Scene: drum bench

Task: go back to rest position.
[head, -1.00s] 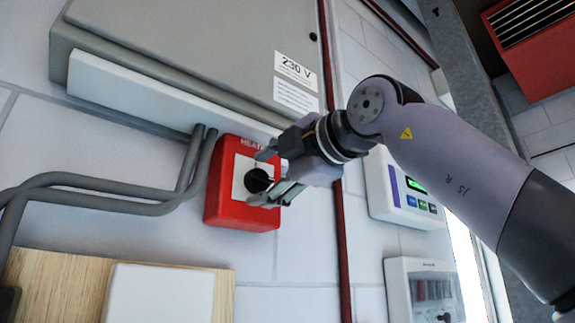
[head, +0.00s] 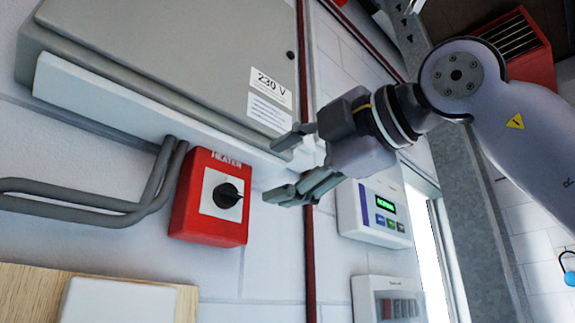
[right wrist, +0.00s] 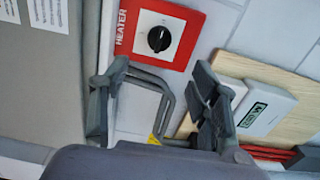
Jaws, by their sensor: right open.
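My right gripper (head: 285,168) is open and empty in the head view, to the right of the red heater switch box (head: 207,232) and apart from it. The box has a black rotary knob (head: 227,196) on a white plate. In the right wrist view, my open fingers (right wrist: 160,100) show with nothing between them. The heater box (right wrist: 190,22) and its knob (right wrist: 159,38) lie beyond the fingertips there. My left gripper is in neither view.
A grey 230 V cabinet (head: 150,50) hangs above the box. Grey conduits (head: 90,210) run left. A panel with a green display (head: 372,215) and a dark red vertical pipe (head: 309,262) are on the right. A wooden board (head: 25,285) is below.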

